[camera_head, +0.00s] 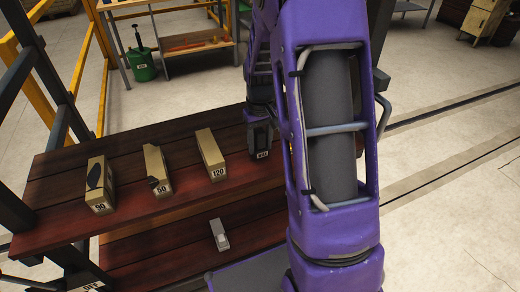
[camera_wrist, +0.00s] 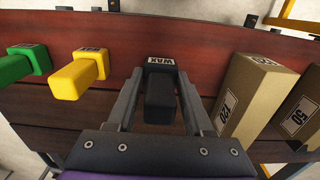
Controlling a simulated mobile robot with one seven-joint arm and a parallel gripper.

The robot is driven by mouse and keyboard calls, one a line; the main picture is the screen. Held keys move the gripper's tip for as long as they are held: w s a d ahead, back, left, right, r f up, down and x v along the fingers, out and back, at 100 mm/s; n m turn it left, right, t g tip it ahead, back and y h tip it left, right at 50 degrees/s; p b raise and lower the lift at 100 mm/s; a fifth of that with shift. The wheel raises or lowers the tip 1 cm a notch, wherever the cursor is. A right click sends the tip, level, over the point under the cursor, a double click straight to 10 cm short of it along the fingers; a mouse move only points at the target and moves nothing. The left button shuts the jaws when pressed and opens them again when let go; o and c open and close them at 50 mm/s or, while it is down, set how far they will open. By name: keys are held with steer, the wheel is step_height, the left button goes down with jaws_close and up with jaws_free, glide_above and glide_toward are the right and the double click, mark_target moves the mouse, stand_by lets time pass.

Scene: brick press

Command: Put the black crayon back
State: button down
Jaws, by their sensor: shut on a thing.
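The black crayon (camera_wrist: 159,100) is a dark block with a white label reading WAX at one end. In the wrist view it sits between the two fingers of my gripper (camera_wrist: 160,84), which is shut on it. In the head view my gripper (camera_head: 259,122) is at the right part of the upper wooden shelf (camera_head: 125,218), with the black crayon (camera_head: 260,142) at its tip, label toward the front edge. I cannot tell whether the crayon touches the shelf. A yellow crayon (camera_wrist: 77,75) and a green crayon (camera_wrist: 22,65) are left of it in the wrist view.
Boxes labelled 120 (camera_head: 211,155), 50 (camera_head: 157,170) and 90 (camera_head: 99,185) stand along the shelf left of my gripper. A small pale object (camera_head: 220,235) is on the lower shelf. My purple arm hides the shelf's right end in the head view.

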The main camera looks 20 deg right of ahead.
steer(key=shift+f, duration=1.15)
steer(key=shift+f, duration=0.2)
steer(key=shift+c, duration=1.5)
jaws_free()
steer(key=shift+r, duration=0.15)
step_height(320, 180, up, 12)
steer(key=shift+r+p, duration=0.1)
steer(key=shift+p, duration=0.25)
